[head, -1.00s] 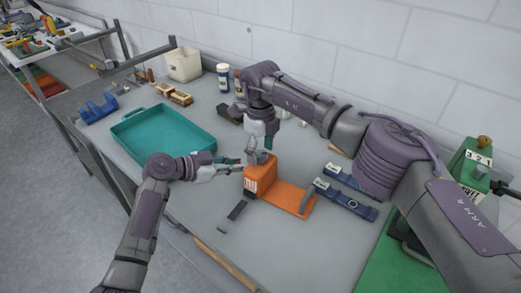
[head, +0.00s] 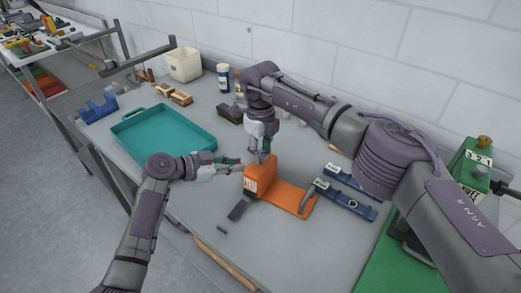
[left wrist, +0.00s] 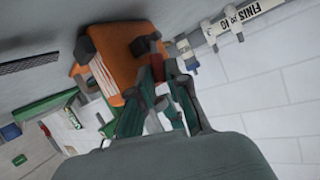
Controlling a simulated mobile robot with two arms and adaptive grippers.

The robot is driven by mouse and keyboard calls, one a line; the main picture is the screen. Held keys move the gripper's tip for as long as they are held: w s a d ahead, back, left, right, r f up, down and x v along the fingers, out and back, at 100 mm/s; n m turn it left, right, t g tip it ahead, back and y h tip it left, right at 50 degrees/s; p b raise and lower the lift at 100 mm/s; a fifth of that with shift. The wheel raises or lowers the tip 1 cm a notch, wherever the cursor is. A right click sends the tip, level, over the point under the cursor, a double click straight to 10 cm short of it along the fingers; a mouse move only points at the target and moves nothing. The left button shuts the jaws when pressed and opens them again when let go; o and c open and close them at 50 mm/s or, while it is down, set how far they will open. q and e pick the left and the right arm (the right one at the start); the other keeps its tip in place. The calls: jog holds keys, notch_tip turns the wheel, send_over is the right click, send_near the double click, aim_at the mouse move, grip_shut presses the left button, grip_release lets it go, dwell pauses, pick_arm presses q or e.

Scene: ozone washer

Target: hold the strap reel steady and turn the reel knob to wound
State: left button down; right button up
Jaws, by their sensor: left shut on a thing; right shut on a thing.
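The strap reel is an orange box (head: 262,175) on a flat orange base (head: 288,198), with a white-striped label on its front. A dark strap (head: 239,209) lies on the bench by its front left corner. My left gripper (head: 238,163) is shut at the reel's upper left side. In the left wrist view its fingers (left wrist: 152,75) reach the orange housing (left wrist: 118,58); the exact grip is partly hidden. My right gripper (head: 261,158) points down from above and is shut on the grey reel knob on top, which its fingers mostly hide.
A teal tray (head: 208,151) lies left of the reel. Blue fixtures (head: 345,196) lie close on its right. A white bin (head: 184,64) and bottles (head: 223,77) stand along the back. A green mat (head: 385,262) is at front right. Bench before the reel is mostly clear.

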jog(key=m, duration=0.6)
jog(key=shift+w, duration=0.1)
jog(key=m, duration=0.7)
dwell(0.5)
jog(key=o, duration=1.2)
jog(key=shift+c, duration=0.2)
jog(key=shift+r, duration=0.1)
notch_tip(320, 180, up, 12)
